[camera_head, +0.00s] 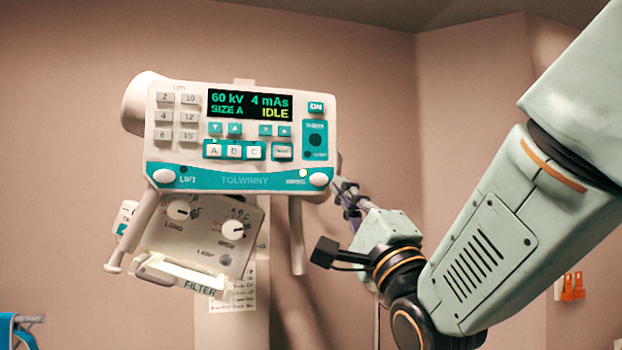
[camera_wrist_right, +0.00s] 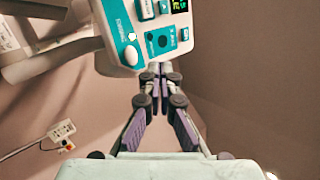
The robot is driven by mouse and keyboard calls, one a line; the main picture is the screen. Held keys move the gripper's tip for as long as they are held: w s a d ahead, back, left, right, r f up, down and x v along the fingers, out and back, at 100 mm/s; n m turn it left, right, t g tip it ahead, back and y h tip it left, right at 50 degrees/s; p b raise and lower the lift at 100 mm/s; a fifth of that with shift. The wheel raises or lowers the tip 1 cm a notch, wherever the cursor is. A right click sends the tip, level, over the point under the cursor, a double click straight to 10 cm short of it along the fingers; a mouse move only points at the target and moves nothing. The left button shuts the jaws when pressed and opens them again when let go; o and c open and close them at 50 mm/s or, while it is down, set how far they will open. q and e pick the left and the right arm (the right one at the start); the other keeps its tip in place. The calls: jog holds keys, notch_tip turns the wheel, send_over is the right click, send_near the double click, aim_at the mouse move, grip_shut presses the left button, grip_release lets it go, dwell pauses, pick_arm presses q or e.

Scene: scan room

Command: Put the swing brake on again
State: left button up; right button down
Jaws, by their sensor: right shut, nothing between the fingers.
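The white and teal control head (camera_head: 240,135) hangs on the unit, with a lit display reading IDLE. At its lower right corner is a round white button (camera_head: 318,179) beside a small label, too blurred to read surely, and a pale lit lamp (camera_head: 303,173). The button also shows in the right wrist view (camera_wrist_right: 131,56). My right gripper (camera_head: 343,187) is just right of that corner, partly hidden behind the panel's edge. In the wrist view its fingers (camera_wrist_right: 159,72) are together and empty, beside the corner and apart from the button. My left gripper is in neither view.
A LIFT button (camera_head: 164,176) is at the panel's lower left. Handles (camera_head: 297,235) hang below, around the collimator box (camera_head: 200,235) with two dials and a filter tray. A wall socket (camera_wrist_right: 61,131) shows in the wrist view.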

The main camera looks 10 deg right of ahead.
aim_at(327, 183)
jog(key=shift+s+a+r+m+t+y, duration=0.1)
jog(key=shift+s+r+m+t+y, duration=0.25)
jog(key=shift+m, duration=0.7)
jog(key=shift+s+a+r+m+t+y, duration=0.15)
jog(key=shift+s+r+m+y, duration=0.4)
jog(key=shift+m, duration=0.5)
jog(key=shift+w+d, duration=0.15)
jog(key=shift+w, duration=0.15)
jog(key=w, duration=0.8)
jog(key=shift+w+r, duration=0.1)
jog(key=shift+w, duration=0.1)
jog(key=shift+w+a, duration=0.15)
jog(key=shift+a, duration=0.05)
jog(key=shift+w, duration=0.45)
